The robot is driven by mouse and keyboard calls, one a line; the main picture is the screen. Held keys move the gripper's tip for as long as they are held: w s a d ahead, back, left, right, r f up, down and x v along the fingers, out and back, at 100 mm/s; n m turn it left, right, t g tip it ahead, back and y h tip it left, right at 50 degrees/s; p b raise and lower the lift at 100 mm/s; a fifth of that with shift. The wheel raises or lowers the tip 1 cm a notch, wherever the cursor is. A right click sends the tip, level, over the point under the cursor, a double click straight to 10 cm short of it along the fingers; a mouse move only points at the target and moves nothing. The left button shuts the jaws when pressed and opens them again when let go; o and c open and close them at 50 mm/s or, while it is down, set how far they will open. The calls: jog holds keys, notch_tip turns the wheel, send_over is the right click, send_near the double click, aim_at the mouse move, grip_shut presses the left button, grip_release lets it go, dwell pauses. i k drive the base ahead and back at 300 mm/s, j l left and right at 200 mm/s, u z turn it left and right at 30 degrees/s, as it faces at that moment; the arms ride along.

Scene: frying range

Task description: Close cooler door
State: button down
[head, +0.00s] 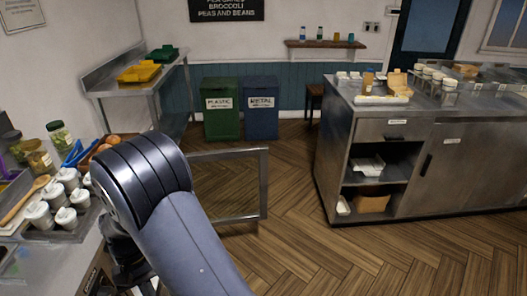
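The cooler door (264,185) is a metal-framed panel with a see-through middle. It stands open, sticking out from the left counter into the aisle above the wood floor. My arm crosses in front of its left part, so its hinge side is hidden. The cooler body is not clearly visible; only a dark strip of the counter front shows at the lower left. Dark parts at the end of my arm, around my gripper (128,268), show low at the left beside the counter. My arm covers much of them, and the fingers cannot be made out. I cannot see any contact with the door.
The left counter (75,262) holds white-lidded jars (66,217), a wooden spoon and other jars. A steel island (333,150) with shelves stands at right. Green (221,123) and blue (261,122) bins stand at the back. The floor (310,250) between door and island is clear.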

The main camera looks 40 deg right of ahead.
aim_at(262, 150)
jog(key=i+l+z, duration=0.4)
jog(key=l, duration=0.25)
jog(key=i+l+z, duration=0.35)
jog(key=i+l, duration=0.15)
jog(key=i, duration=0.2)
jog(key=i+l, duration=0.35)
jog(key=i, duration=0.15)
jog(key=i+l, duration=0.35)
jog(key=i+z, duration=0.05)
jog(key=i, duration=0.05)
